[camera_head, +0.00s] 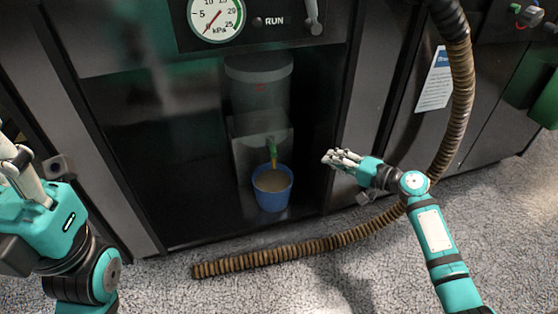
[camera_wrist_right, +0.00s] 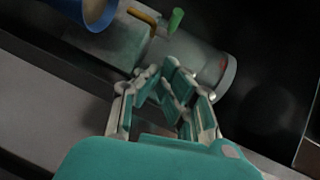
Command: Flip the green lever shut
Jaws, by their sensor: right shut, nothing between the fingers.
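The green lever (camera_head: 271,147) sits on a small tap inside the dark machine bay; it also shows in the right wrist view (camera_wrist_right: 176,20). A brass-coloured spout (camera_wrist_right: 143,15) is beside it. A blue bucket (camera_head: 272,203) with tan liquid stands below the spout. My right gripper (camera_head: 329,158) is shut and empty, to the right of the lever and apart from it. In the right wrist view its fingertips (camera_wrist_right: 166,75) point toward the tap. My left gripper (camera_head: 22,178) is at the left edge, far from the lever; its finger opening is unclear.
A grey cylinder (camera_head: 258,92) stands above the tap in the bay. A brown ribbed hose (camera_head: 290,251) lies across the floor in front and rises at the right. A pressure gauge (camera_head: 216,16) is above. The bay's left side looks clear.

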